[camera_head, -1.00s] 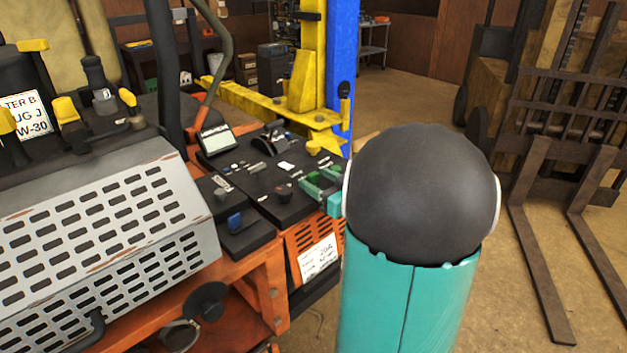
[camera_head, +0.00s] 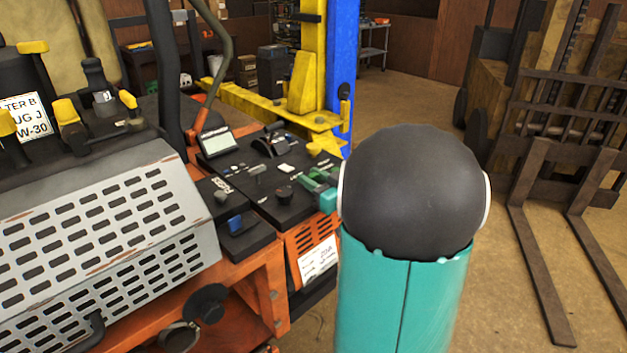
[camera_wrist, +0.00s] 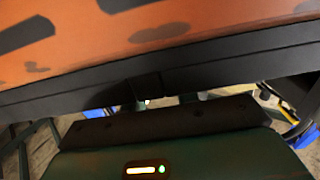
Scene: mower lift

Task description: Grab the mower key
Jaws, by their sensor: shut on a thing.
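The orange mower (camera_head: 262,275) fills the left of the head view, with a black control panel (camera_head: 262,172) on its right side. My gripper (camera_head: 310,180), with green fingers, is at the panel's right edge. It is shut on the mower key. The key is too small and too covered by the fingers to make out. My teal arm with its dark round joint hides what lies right of the gripper. The wrist view shows the orange mower side (camera_wrist: 200,35) close up, above my gripper's housing; the fingertips are not clear there.
A yellow lift arm (camera_head: 250,100) and blue post (camera_head: 342,60) stand behind. A forklift (camera_head: 560,100) is at right, with open floor between.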

